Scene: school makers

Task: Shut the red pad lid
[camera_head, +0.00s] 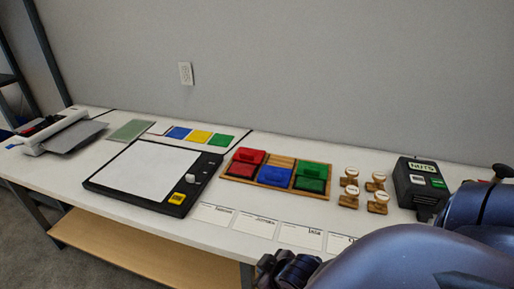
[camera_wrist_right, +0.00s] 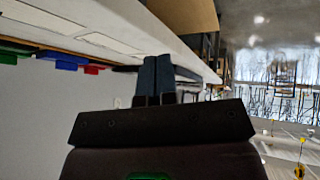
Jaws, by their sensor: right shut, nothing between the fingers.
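The red pad (camera_head: 243,170) sits at the left end of a wooden tray (camera_head: 320,196) in the head view. Its red lid (camera_head: 251,156) appears raised at the back, standing open behind the pad. A blue pad (camera_head: 275,176) and a green pad (camera_head: 309,184) share the tray, and the green lid also looks raised. My right gripper (camera_wrist_right: 157,78) is shut and empty in the right wrist view, beside the table edge and apart from the pads. A small red piece (camera_wrist_right: 91,70) shows at that view's left. My left gripper is not in view.
A black board with white paper (camera_head: 150,170) lies left of the tray. Wooden stamps (camera_head: 349,198) and a dark box labelled NUTS (camera_head: 420,184) stand to the right. White name cards (camera_head: 257,224) lie along the front edge. My right arm covers the lower right.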

